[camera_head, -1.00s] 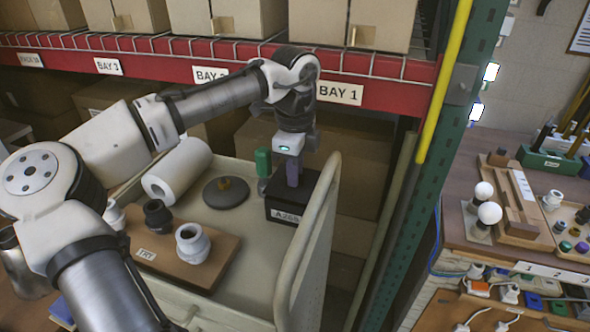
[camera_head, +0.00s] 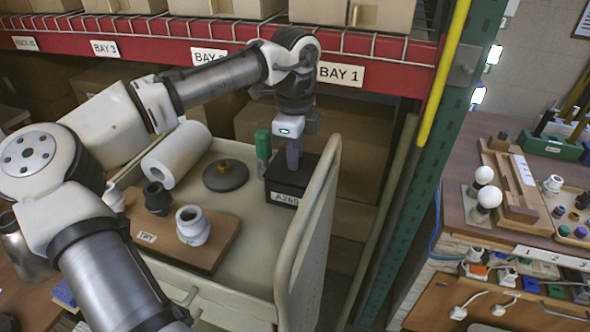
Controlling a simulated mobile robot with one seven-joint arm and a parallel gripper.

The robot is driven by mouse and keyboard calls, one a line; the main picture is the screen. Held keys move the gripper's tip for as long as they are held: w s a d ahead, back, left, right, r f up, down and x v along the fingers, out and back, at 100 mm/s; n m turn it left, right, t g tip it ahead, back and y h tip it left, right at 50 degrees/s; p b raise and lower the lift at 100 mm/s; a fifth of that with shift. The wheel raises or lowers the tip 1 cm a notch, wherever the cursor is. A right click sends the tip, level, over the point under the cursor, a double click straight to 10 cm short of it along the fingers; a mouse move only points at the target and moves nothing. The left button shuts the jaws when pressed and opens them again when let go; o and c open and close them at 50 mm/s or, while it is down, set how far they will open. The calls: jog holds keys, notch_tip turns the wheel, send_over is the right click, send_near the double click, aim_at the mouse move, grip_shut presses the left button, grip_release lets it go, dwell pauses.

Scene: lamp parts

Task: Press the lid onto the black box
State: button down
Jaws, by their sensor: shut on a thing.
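The black box (camera_head: 283,195), with a white label reading A265, stands in the far right corner of the cart tray. My gripper (camera_head: 293,166) points down over it, with its purple-grey fingers reaching the dark top. The fingers are shut on what seems to be the lid, black like the box. I cannot make out the lid's edge or any seam, so I cannot tell whether it sits flush.
A green upright object (camera_head: 263,145) stands left of the box. A dark round disc with a brass centre (camera_head: 225,175), a white roll (camera_head: 177,152) and a wooden board (camera_head: 205,252) with sockets share the tray. The cart's raised rail (camera_head: 312,235) is close right.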

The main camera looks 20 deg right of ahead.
jog(key=shift+f+p, duration=0.45)
jog(key=shift+f, duration=0.05)
dwell(1.0)
jog(key=c, duration=1.3)
grip_release()
